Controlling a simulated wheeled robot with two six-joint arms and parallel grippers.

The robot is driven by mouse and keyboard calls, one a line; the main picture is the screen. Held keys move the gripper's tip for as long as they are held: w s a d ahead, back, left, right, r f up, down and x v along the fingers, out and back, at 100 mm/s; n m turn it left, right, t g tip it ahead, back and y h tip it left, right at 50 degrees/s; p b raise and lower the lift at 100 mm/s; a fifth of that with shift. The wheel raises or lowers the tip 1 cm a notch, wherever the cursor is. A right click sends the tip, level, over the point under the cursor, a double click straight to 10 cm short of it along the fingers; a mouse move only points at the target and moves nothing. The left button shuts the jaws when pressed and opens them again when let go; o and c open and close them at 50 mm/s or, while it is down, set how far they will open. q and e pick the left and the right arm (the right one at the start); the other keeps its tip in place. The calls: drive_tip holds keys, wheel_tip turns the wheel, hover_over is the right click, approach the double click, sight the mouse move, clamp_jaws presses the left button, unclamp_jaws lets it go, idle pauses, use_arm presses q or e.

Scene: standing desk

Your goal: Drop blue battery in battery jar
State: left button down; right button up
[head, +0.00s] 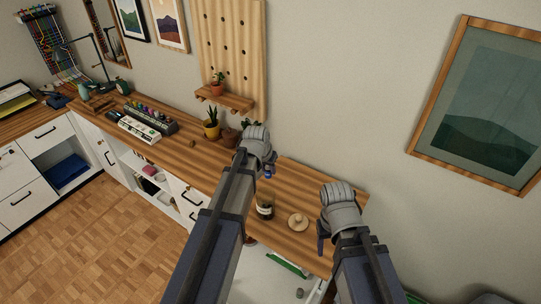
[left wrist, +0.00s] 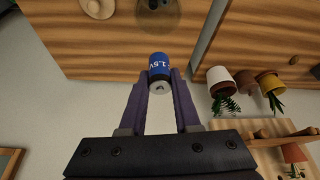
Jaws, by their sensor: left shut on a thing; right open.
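The blue battery (left wrist: 159,68), with a silver end and "1.5V" on its side, is clamped between the fingers of my left gripper (left wrist: 160,82) in the left wrist view. In the head view this gripper (head: 267,172) is above the wooden desk, and a bit of the battery's blue shows by its fingers. The glass battery jar (head: 265,208) stands on the desk, nearer the front edge than the battery; it also shows in the left wrist view (left wrist: 158,14). My right gripper (head: 322,243) is open at the desk's right part, its fingers mostly hidden.
A round wooden lid (head: 298,222) lies right of the jar. Potted plants (head: 211,129) stand left of my left gripper at the wall. A pegboard (head: 232,45) with a small shelf hangs above. The desk between jar and wall is clear.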

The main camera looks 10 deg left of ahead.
use_arm(q)
drive_tip(key=shift+s, duration=0.25)
drive_tip(key=shift+b+x, duration=0.75)
drive_tip(key=shift+b, duration=0.05)
wheel_tip(320, 180, down, 6)
drive_tip(key=b, duration=0.6)
drive_tip(key=shift+s, duration=0.2)
drive_tip(key=c, duration=0.5)
unclamp_jaws()
drive_tip(key=shift+c, duration=0.2)
drive_tip(key=shift+r, duration=0.15)
drive_tip(key=p+v, duration=0.7)
drive_tip(key=shift+s+r, duration=0.15)
drive_tip(key=shift+r, duration=0.05)
